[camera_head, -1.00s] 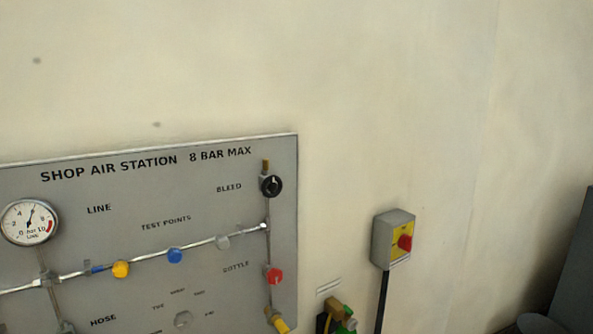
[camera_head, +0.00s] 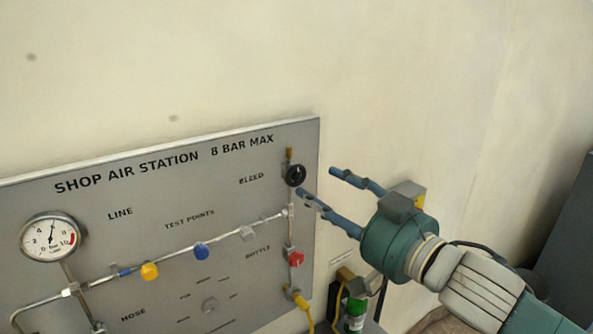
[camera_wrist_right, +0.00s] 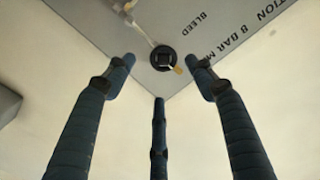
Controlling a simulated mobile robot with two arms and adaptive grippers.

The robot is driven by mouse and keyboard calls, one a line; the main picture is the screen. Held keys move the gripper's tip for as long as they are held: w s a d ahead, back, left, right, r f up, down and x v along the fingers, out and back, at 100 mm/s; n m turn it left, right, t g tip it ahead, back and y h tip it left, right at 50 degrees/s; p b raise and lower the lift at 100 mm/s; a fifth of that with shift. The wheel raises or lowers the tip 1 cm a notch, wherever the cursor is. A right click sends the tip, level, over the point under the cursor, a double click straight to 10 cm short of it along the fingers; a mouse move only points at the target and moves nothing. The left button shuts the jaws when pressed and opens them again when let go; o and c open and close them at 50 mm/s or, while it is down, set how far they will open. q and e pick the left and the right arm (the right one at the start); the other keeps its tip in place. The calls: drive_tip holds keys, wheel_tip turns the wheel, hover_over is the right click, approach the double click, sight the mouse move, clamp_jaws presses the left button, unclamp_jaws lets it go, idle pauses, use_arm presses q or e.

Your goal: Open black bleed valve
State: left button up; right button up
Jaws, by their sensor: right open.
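The black bleed valve (camera_head: 295,175) is a round knob at the upper right of the grey panel, beside the word BLEED, with a brass fitting above it. It also shows in the right wrist view (camera_wrist_right: 163,58), near the top centre, ahead of the fingers. My right gripper (camera_head: 318,182) is open, with its blue fingers spread, just right of the knob in the head view. In the right wrist view the open gripper (camera_wrist_right: 160,75) has fingers on either side of the knob and one below; they appear apart from it. My left gripper is not in view.
The grey panel (camera_head: 130,230) carries a gauge (camera_head: 50,237), a yellow knob (camera_head: 150,271), a blue knob (camera_head: 202,251) and a red bottle knob (camera_head: 296,258) below the bleed valve. A green bottle (camera_head: 355,312) stands lower right. The switch box (camera_head: 419,196) is partly hidden behind my right gripper.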

sight(299, 173)
drive_tip(key=w+a, duration=0.1)
drive_tip(key=w+a+r, duration=0.1)
drive_tip(key=w, duration=0.1)
drive_tip(key=shift+a, duration=0.2)
drive_tip(key=x, duration=0.2)
drive_tip(key=shift+w+a+f, duration=0.15)
drive_tip(key=shift+w+f, duration=0.05)
drive_tip(key=shift+w, duration=0.2)
drive_tip(key=shift+r, duration=0.1)
drive_tip(key=shift+s, duration=0.15)
drive_tip(key=c, duration=1.1)
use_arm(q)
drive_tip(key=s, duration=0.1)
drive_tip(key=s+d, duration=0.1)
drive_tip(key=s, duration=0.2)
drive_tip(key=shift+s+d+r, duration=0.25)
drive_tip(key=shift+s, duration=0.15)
use_arm(e)
drive_tip(key=shift+r, duration=0.1)
